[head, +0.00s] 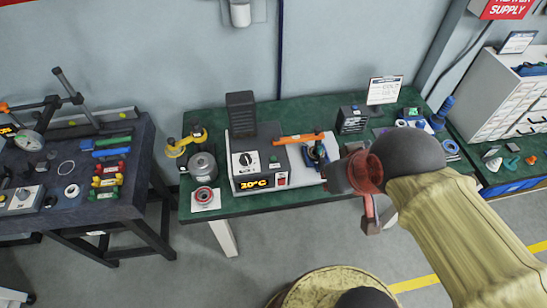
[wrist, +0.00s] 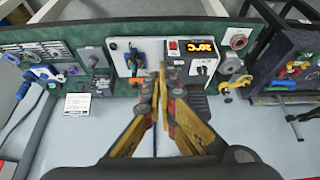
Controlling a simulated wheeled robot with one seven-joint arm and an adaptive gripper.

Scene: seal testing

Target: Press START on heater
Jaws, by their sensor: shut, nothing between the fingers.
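The heater (head: 258,166) is a grey box on the green bench in the head view. It has a white-faced dial, a yellow display reading about 20 °C and a red switch (head: 281,181) at the lower right of its front. In the wrist view the heater (wrist: 190,69) appears upside down, with its display (wrist: 201,47) and red switch (wrist: 173,45) visible. My gripper (wrist: 160,75) is shut and empty, its tips beside the heater in that picture. Contact with the heater cannot be told. In the head view my arm comes from the right. I cannot read a START label.
A black block (head: 241,112) rises behind. A dark tool table (head: 80,190) is far left.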

